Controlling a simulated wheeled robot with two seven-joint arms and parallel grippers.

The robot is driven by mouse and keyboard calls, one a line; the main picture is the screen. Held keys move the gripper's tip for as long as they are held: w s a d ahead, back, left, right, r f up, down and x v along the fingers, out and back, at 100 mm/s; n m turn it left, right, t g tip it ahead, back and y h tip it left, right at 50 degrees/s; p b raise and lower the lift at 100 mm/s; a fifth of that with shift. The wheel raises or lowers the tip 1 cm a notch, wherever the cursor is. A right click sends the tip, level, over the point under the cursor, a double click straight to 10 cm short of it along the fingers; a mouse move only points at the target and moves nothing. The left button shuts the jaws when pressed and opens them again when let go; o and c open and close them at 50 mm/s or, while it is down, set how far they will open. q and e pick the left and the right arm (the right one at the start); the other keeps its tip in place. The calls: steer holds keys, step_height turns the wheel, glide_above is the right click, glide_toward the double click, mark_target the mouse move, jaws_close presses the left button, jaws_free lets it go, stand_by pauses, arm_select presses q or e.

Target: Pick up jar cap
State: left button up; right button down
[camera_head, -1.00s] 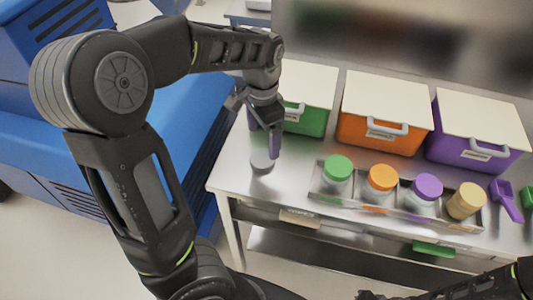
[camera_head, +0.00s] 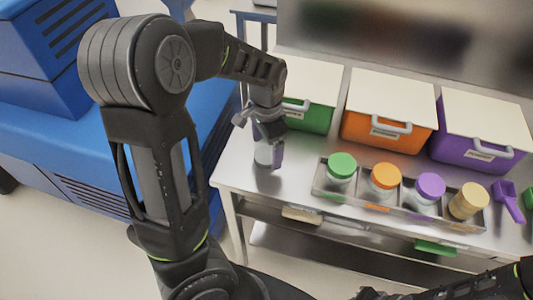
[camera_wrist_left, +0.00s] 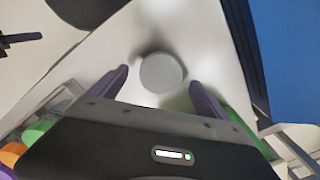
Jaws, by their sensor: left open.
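A grey-white round cap (camera_wrist_left: 161,73) shows in the left wrist view, between and just beyond the two purple fingertips. In the head view a pale round thing (camera_head: 264,155) stands on the metal table at its left end, partly hidden by the gripper fingers. My left gripper (camera_head: 268,153) is over it, pointing down. In the left wrist view the gripper (camera_wrist_left: 158,80) is open, with a finger on each side of the cap and gaps between. Whether a jar sits under the cap is hidden. My right arm shows at the lower right, but its gripper is not clear.
A metal tray (camera_head: 322,183) holds jars with green (camera_head: 342,165), orange (camera_head: 385,176), purple (camera_head: 430,186) and tan (camera_head: 469,200) lids. Green (camera_head: 312,118), orange (camera_head: 383,138) and purple (camera_head: 478,152) bins stand behind. A purple scoop (camera_head: 508,201) lies at right.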

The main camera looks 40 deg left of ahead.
mark_target(267, 154)
arm_select(q)
steer(key=shift+f, duration=0.95)
steer(key=c, duration=1.4)
step_height(267, 154, up, 10)
steer(key=shift+r, duration=0.1)
